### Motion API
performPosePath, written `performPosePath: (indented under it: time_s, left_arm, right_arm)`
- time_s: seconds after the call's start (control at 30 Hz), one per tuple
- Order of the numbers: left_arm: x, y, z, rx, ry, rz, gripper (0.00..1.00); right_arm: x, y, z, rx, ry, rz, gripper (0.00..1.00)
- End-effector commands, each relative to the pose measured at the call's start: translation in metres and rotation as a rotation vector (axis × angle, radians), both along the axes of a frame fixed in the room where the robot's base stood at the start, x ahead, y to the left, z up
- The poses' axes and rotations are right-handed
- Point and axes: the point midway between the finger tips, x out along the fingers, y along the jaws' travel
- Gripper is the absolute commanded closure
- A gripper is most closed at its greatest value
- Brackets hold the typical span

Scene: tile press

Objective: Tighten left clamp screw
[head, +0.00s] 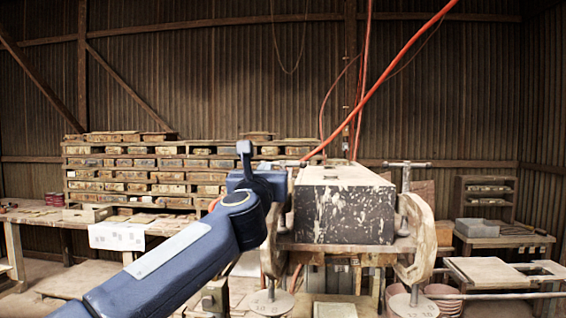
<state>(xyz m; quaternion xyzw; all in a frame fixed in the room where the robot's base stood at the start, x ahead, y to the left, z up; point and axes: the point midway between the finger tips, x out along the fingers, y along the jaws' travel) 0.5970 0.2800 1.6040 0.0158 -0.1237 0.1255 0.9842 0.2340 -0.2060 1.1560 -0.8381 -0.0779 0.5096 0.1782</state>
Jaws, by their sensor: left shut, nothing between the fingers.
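A dark, paint-flaked box-shaped press (345,208) stands in the middle of the head view. A curved left clamp (268,245) grips its left side, partly hidden behind my left arm. The bar of the left clamp screw (296,162) shows just right of my left gripper; the shaft below it is mostly hidden. The right clamp (420,240) has its T-shaped screw (407,170) in plain view. My left gripper (245,149) points up at the press's left, shut and empty. I cannot tell whether it touches the screw. My right gripper is out of view.
Stacked wooden mould boxes (135,170) fill a rack behind at left. A workbench (40,217) with a white sheet (117,237) stands at left. Orange hoses (385,65) hang above the press. A low table (487,272) and a shelf (486,198) stand at right.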

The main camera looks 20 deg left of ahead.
Motion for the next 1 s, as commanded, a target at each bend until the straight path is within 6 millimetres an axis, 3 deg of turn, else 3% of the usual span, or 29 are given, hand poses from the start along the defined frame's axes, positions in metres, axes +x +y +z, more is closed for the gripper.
performPosePath:
  time_s: [0.53,1.0]
  left_arm:
    - [0.001,0.000,0.000,0.000,0.000,0.000,1.00]
    - [0.019,0.005,0.000,0.000,0.001,0.001,1.00]
  right_arm:
    - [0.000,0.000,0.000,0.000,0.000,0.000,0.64]
    - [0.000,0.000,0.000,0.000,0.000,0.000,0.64]
